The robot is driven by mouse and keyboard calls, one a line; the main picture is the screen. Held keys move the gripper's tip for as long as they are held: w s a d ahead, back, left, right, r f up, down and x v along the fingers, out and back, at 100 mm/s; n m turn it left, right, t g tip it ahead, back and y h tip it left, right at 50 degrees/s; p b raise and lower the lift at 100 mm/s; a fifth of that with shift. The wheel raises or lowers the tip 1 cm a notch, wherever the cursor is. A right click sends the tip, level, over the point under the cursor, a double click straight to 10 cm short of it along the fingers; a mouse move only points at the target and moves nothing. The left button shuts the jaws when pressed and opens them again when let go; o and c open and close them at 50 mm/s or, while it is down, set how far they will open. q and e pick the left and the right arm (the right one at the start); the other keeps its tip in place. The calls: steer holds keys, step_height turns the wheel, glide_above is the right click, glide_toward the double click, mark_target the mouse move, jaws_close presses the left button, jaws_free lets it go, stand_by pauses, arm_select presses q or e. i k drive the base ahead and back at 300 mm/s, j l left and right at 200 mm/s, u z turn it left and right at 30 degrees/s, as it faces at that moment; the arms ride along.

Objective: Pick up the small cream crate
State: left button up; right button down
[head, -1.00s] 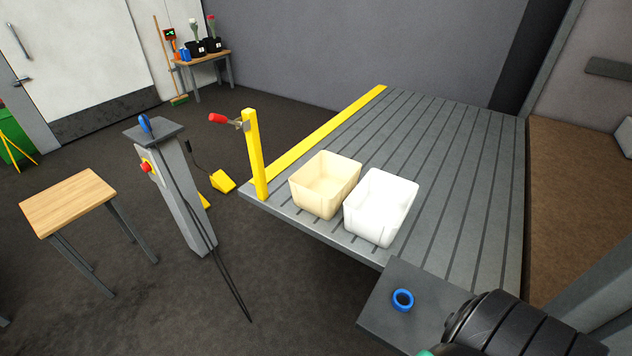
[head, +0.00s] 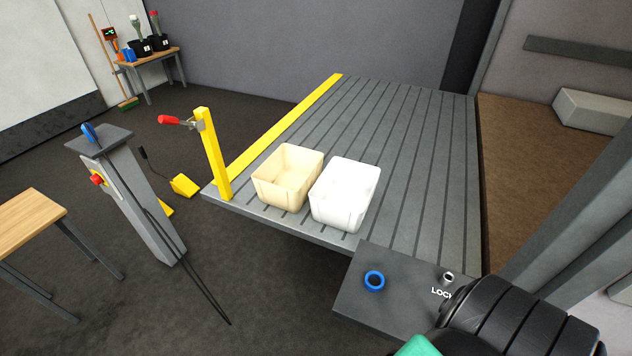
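The small cream crate (head: 286,190) stands upright and looks empty, near the front left corner of the grey slatted platform (head: 420,170). A white crate (head: 340,205) of similar size stands close on its right. Part of my arm shows at the bottom right, in front of a grey panel. Neither of my grippers is in view.
A yellow post (head: 213,155) with a red-handled clamp rises just left of the cream crate. A yellow strip (head: 290,125) runs along the platform's left edge. A grey pedestal (head: 135,205) and a wooden table (head: 28,222) stand at left. The platform behind the crates is clear.

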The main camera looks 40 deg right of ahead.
mark_target(284, 180)
steer(key=i+j+z, duration=0.1)
steer(key=z, duration=0.4)
steer(key=i+j+z, duration=0.1)
steer(key=z, duration=0.4)
steer(key=j+z, duration=0.2)
steer(key=z, duration=0.3)
steer(key=i+j+z, duration=0.1)
steer(key=z, duration=0.35)
steer(key=j+z, duration=0.25)
steer(key=z, duration=0.25)
steer(key=j+z, duration=0.2)
steer(key=z, duration=0.3)
steer(key=k, duration=0.05)
